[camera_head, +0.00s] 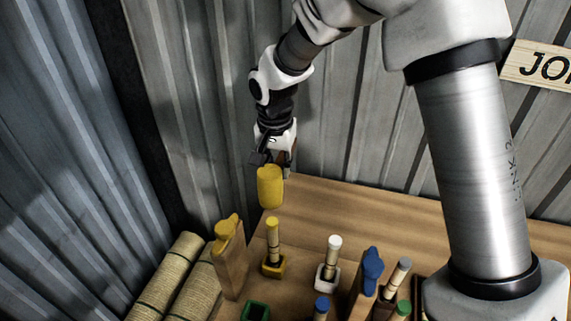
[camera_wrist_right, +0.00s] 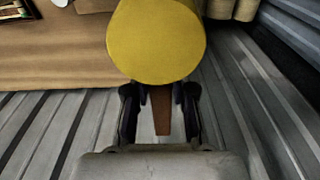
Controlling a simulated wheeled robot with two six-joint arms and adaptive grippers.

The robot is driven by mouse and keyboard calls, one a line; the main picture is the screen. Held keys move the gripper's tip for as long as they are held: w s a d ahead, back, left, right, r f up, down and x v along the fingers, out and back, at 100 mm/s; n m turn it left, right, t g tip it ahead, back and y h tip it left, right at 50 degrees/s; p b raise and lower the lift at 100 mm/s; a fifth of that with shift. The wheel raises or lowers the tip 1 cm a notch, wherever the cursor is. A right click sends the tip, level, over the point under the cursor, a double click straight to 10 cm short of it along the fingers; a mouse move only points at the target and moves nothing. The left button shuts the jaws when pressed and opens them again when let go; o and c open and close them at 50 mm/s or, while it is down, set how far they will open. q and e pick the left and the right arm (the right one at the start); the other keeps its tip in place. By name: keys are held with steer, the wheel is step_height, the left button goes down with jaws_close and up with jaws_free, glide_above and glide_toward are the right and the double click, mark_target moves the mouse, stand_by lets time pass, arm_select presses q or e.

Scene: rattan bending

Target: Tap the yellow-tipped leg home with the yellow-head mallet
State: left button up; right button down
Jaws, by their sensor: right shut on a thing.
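The yellow-tipped leg (camera_head: 272,240) stands upright in a yellow socket (camera_head: 273,267) on the wooden table in the head view. My right gripper (camera_head: 272,158) is shut on the handle of the yellow-head mallet. The mallet's yellow head (camera_head: 270,187) appears just above the leg's tip in the head view, with a small gap between them. In the right wrist view the round yellow head (camera_wrist_right: 157,40) fills the top middle. The brown handle (camera_wrist_right: 162,112) runs between the fingers of the gripper (camera_wrist_right: 160,95). My left gripper is not in view.
A wooden block with a yellow top (camera_head: 228,255) stands left of the leg. A white-tipped leg (camera_head: 333,255), a blue-topped block (camera_head: 369,275) and a green socket (camera_head: 255,311) are nearby. Rattan rolls (camera_head: 170,275) lie at left. Corrugated walls (camera_head: 190,110) stand behind.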

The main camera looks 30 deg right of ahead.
steer(key=shift+w+f+b, duration=0.15)
steer(key=shift+f+b, duration=0.25)
steer(key=shift+f, duration=0.2)
steer(key=shift+s+f+b, duration=0.25)
steer(key=shift+f+b, duration=0.35)
steer(key=shift+f, duration=0.75)
steer(key=shift+d, duration=0.1)
